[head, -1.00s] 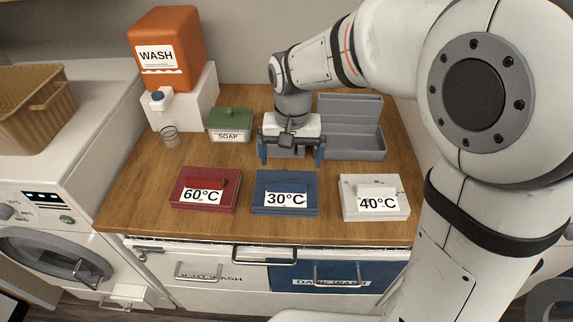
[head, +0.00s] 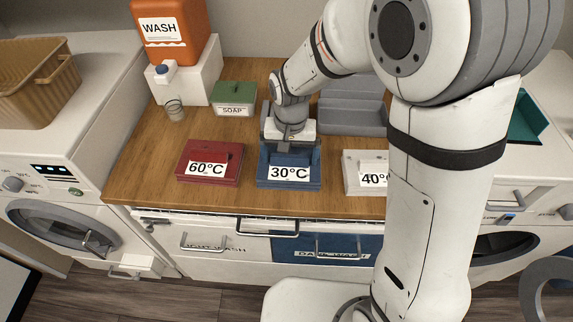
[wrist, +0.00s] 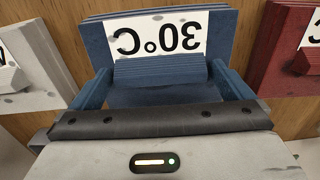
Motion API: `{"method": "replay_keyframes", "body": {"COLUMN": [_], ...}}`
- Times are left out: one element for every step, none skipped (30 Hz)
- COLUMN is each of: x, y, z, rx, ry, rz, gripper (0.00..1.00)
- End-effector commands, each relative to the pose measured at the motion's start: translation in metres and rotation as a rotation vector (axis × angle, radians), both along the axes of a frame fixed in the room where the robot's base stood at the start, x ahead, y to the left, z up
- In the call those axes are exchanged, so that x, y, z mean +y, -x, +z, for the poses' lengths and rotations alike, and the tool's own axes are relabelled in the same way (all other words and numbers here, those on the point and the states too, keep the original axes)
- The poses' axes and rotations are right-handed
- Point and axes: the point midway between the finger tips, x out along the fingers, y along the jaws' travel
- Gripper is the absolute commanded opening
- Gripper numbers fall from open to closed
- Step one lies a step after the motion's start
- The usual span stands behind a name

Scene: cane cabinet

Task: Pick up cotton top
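I cannot make out a cotton top in either view. My gripper (head: 289,155) is over the blue 30°C box (head: 289,184), pointing down. In the wrist view its two blue fingers stand apart, one at each end of the raised blue handle (wrist: 160,70) on the box lid. The fingers are open; I cannot tell whether they touch the handle. The box's white 30°C label (wrist: 158,35) shows upside down there. The lid is on, so the inside of the box is hidden.
A red 60°C box (head: 208,164) is to the left and a white 40°C box (head: 352,180) to the right, partly behind my arm. Behind are a green soap box (head: 234,95), a grey open case (head: 352,115) and an orange wash container (head: 182,45). Drawers are below the counter.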

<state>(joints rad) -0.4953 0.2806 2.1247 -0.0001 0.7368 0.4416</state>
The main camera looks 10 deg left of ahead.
Motion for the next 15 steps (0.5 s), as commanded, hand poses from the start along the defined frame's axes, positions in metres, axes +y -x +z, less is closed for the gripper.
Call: {"method": "replay_keyframes", "body": {"x": [-0.0001,-0.0001,-0.0001,-0.0002,-0.0002,-0.0002,-0.0002,-0.0002,-0.0003,-0.0003,-0.0003,-0.0003,-0.0004,-0.0004,-0.0004], "y": [-0.0002,-0.0002,-0.0002,-0.0002,-0.0003,-0.0003,-0.0003,-0.0003,-0.0003,-0.0004,-0.0004,-0.0004,-0.0004,-0.0004,-0.0004], "z": [0.0001,0.0002,0.0002,0.0003,0.0003,0.0003,0.0004,0.0004,0.0004,0.0005,0.0005,0.0005,0.0006,0.0006,0.0006], "rx": [0.0,0.0,0.0,0.0,0.0,0.0,-0.001,-0.001,-0.001,-0.001,-0.001,-0.001,-0.001,-0.001,-0.001], "ry": [0.0,0.0,0.0,0.0,0.0,0.0,0.0,0.0,0.0,0.0,0.0,0.0,0.0,0.0,0.0], "rz": [0.0,0.0,0.0,0.0,0.0,-0.001,-0.001,-0.001,-0.001,-0.001,-0.001,-0.001,-0.001,-0.001,-0.001], "gripper": [0.96,0.93,0.9,0.88,0.85,0.82,0.8,0.77,0.74,0.71,0.69,0.66,0.63,0.61,0.57]}}
